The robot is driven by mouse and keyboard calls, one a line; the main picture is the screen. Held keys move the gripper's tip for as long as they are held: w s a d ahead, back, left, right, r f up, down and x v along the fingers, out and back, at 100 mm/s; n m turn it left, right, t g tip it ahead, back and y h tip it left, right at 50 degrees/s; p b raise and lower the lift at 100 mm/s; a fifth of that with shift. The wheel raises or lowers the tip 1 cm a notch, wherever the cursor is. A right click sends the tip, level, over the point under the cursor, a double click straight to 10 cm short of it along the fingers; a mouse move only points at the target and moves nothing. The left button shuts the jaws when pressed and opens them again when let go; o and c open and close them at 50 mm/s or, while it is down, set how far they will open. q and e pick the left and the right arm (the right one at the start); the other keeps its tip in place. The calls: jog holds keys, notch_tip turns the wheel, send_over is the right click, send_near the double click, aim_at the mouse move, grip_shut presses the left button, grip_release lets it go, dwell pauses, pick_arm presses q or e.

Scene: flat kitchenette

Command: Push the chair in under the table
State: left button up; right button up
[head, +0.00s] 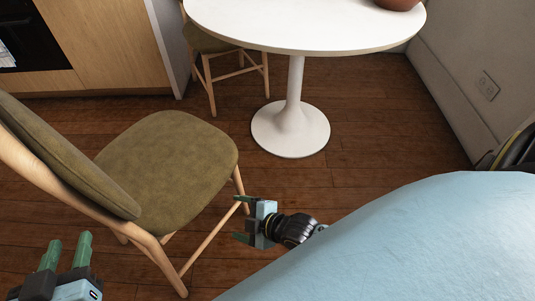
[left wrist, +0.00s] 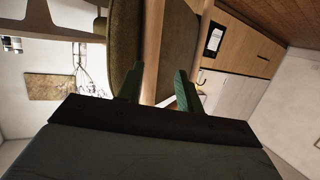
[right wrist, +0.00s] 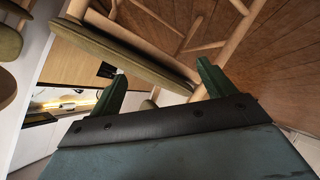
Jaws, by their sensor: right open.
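The chair (head: 170,160), with an olive seat and backrest and a light wood frame, stands upright at the left of the head view, apart from the table. The round white table (head: 300,38) stands beyond it, on a pedestal. My left gripper (head: 68,245) is open at the bottom left, behind the chair's back. In the left wrist view its fingers (left wrist: 158,88) are apart, with wood and olive upholstery beyond them; contact cannot be told. My right gripper (head: 243,222) is open and empty near the chair's front leg. The chair's seat edge and legs show in the right wrist view (right wrist: 150,60).
A second chair (head: 215,45) stands behind the table at its left. The table's round white foot (head: 290,130) rests on the wood floor. Bare floor (head: 225,115) lies between the near chair and the table. Wooden cabinets (head: 105,45) stand at the back left, a wall at right.

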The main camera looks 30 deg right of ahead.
pick_arm(q)
notch_tip(320, 180, up, 16)
jog(key=s+d+t+h, duration=0.1)
jog(key=t+h, duration=0.2)
jog(key=t, duration=0.5)
jog(key=shift+s+d+t, duration=0.3)
jog(key=shift+d+t, duration=0.1)
pick_arm(e)
jog(key=w+d+f+n+t+y, duration=0.1)
jog(key=w+d+n+t+y, duration=0.1)
jog(key=d+n+t, duration=0.3)
jog(key=d+n, duration=0.4)
jog(key=d, duration=0.1)
jog(key=shift+w+f+t, duration=0.25)
jog(key=shift+f+t, duration=0.05)
jog(key=shift+t, duration=0.1)
